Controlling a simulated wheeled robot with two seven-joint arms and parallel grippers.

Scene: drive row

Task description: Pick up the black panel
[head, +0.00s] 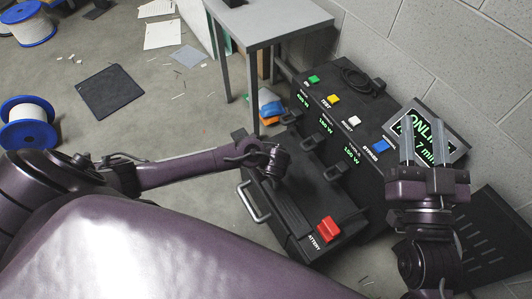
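A black panel (492,238) with slots stands at the lower right, beside the drive row and close to the wall. My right arm covers part of its left side. A flat dark square sheet (110,91) also lies on the floor at the upper left. My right gripper (427,140) is left of and above the slotted panel, its two grey fingers apart with nothing seen between them. They overlap the lit display in the picture. My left gripper (275,163) is over the black drive unit; its fingers are too hidden to tell their state.
The black drive row (340,135) has green, yellow, white and blue buttons. A battery unit with a red block (327,230) and side handle stands in front. A tilted display (430,130) sits at its end. A grey table (255,22) and cable spools (28,122) stand farther off.

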